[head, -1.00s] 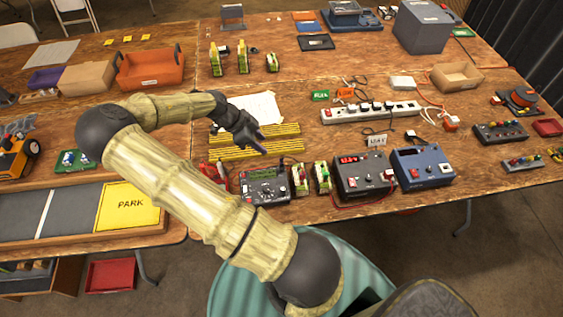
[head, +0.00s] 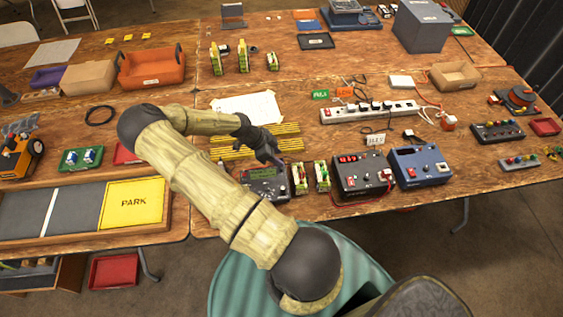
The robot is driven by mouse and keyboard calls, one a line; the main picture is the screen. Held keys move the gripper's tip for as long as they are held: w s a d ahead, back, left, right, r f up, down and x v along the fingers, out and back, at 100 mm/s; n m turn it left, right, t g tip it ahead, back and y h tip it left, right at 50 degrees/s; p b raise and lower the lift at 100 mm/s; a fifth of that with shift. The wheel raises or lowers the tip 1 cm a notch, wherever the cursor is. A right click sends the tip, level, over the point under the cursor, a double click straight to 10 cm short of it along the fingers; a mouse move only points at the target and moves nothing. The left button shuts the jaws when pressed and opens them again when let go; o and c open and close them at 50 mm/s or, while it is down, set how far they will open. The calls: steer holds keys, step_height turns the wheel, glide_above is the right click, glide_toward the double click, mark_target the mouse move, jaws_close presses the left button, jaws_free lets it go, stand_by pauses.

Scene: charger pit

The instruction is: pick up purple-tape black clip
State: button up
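I cannot make out a black clip with purple tape; it may be too small or hidden behind my arm or gripper. My gripper (head: 278,163) is dark and points down and to the right, above the back edge of a dark meter box with a green display (head: 265,182). Its fingers are too small and dark to tell whether they are open or shut, or whether they hold anything. My arm crosses the view and covers the table left of the meter box.
Two green-and-white battery packs (head: 322,176) stand right of the meter box, then a dark supply box (head: 362,172) and a blue box (head: 421,166). Yellow-black strips (head: 290,129) lie behind my gripper. A white power strip (head: 369,112) lies farther right.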

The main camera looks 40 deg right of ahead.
mark_target(281, 159)
steer(key=x, duration=0.1)
steer(key=p+x, duration=0.1)
steer(key=x, duration=0.1)
steer(key=p+x, duration=0.1)
steer(key=shift+s+f, duration=0.1)
steer(key=shift+s, duration=0.25)
steer(key=shift+f, duration=0.15)
steer(key=shift+c, duration=0.2)
steer(key=c, duration=0.8)
